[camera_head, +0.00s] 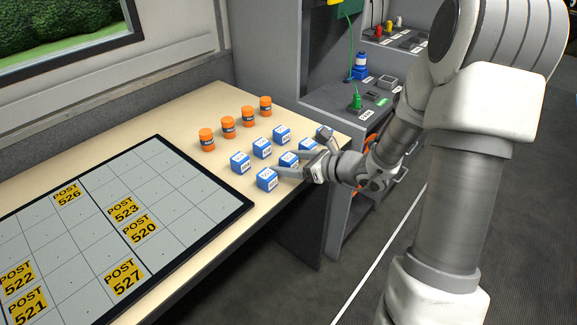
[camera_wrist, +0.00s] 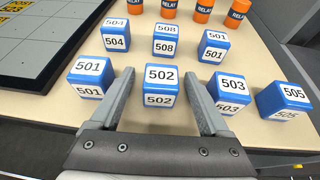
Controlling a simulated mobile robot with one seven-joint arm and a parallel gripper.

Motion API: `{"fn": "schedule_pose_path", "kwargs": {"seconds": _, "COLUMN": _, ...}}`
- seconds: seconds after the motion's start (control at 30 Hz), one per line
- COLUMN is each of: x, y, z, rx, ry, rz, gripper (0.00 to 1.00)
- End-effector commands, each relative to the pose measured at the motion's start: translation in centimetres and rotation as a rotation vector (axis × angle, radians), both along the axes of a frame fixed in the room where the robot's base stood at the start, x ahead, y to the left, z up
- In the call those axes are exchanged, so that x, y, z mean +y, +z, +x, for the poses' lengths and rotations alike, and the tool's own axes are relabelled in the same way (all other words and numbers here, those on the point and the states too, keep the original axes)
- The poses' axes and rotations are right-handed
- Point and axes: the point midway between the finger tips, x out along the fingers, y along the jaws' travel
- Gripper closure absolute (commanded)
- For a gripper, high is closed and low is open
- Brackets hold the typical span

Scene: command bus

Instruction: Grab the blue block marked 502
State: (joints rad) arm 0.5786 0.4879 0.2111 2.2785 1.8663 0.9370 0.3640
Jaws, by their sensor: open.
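The blue block marked 502 (camera_wrist: 161,87) stands in the wrist view between the two fingers of my open gripper (camera_wrist: 161,92), with a visible gap on each side. Its top and front labels both read 502. In the head view my gripper (camera_head: 293,165) reaches in from the right, low over the table among the blue blocks. The labels there are too small to read, and the fingers partly overlap the blocks near them.
Blue block 501 (camera_wrist: 91,78) stands just left of my left finger. Block 503 (camera_wrist: 231,92) is close outside the right finger, with 505 (camera_wrist: 285,99) beyond. Blocks 504 (camera_wrist: 116,36), 508 (camera_wrist: 164,40) and another 501 (camera_wrist: 214,46) stand behind. Orange relay cylinders (camera_head: 228,127) line the back.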

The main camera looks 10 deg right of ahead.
Motion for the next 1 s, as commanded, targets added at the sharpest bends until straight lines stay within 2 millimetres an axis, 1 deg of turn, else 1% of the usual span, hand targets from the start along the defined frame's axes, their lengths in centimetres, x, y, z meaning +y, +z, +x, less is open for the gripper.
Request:
{"fn": "schedule_pose_path", "kwargs": {"seconds": 0.17, "x": 0.03, "y": 0.02, "z": 0.12, "rx": 0.0, "ry": -0.001, "rz": 0.0, "gripper": 0.2}}
{"fn": "schedule_pose_path", "kwargs": {"seconds": 0.2, "x": 0.03, "y": 0.02, "z": 0.11, "rx": 0.0, "ry": -0.001, "rz": 0.0, "gripper": 0.22}}
{"fn": "schedule_pose_path", "kwargs": {"seconds": 0.27, "x": 0.03, "y": 0.01, "z": 0.1, "rx": 0.0, "ry": -0.001, "rz": 0.0, "gripper": 0.33}}
{"fn": "schedule_pose_path", "kwargs": {"seconds": 0.3, "x": 0.03, "y": 0.02, "z": 0.1, "rx": 0.0, "ry": -0.001, "rz": 0.0, "gripper": 0.4}}
{"fn": "schedule_pose_path", "kwargs": {"seconds": 0.37, "x": 0.02, "y": 0.02, "z": 0.09, "rx": 0.0, "ry": -0.001, "rz": 0.0, "gripper": 0.51}}
{"fn": "schedule_pose_path", "kwargs": {"seconds": 0.4, "x": 0.02, "y": 0.02, "z": 0.09, "rx": 0.0, "ry": -0.001, "rz": 0.0, "gripper": 0.58}}
{"fn": "schedule_pose_path", "kwargs": {"seconds": 0.47, "x": 0.02, "y": 0.01, "z": 0.09, "rx": 0.0, "ry": -0.001, "rz": 0.0, "gripper": 0.69}}
{"fn": "schedule_pose_path", "kwargs": {"seconds": 0.5, "x": 0.01, "y": 0.01, "z": 0.08, "rx": 0.0, "ry": -0.001, "rz": 0.0, "gripper": 0.76}}
{"fn": "schedule_pose_path", "kwargs": {"seconds": 0.63, "x": 0.01, "y": 0.01, "z": 0.08, "rx": 0.0, "ry": -0.001, "rz": 0.0, "gripper": 0.99}}
{"fn": "schedule_pose_path", "kwargs": {"seconds": 0.9, "x": 0.02, "y": 0.05, "z": 0.08, "rx": 0.0, "ry": -0.001, "rz": 0.0, "gripper": 1.0}}
{"fn": "schedule_pose_path", "kwargs": {"seconds": 1.0, "x": 0.01, "y": 0.41, "z": 0.09, "rx": -0.002, "ry": -0.001, "rz": 0.0, "gripper": 1.0}}
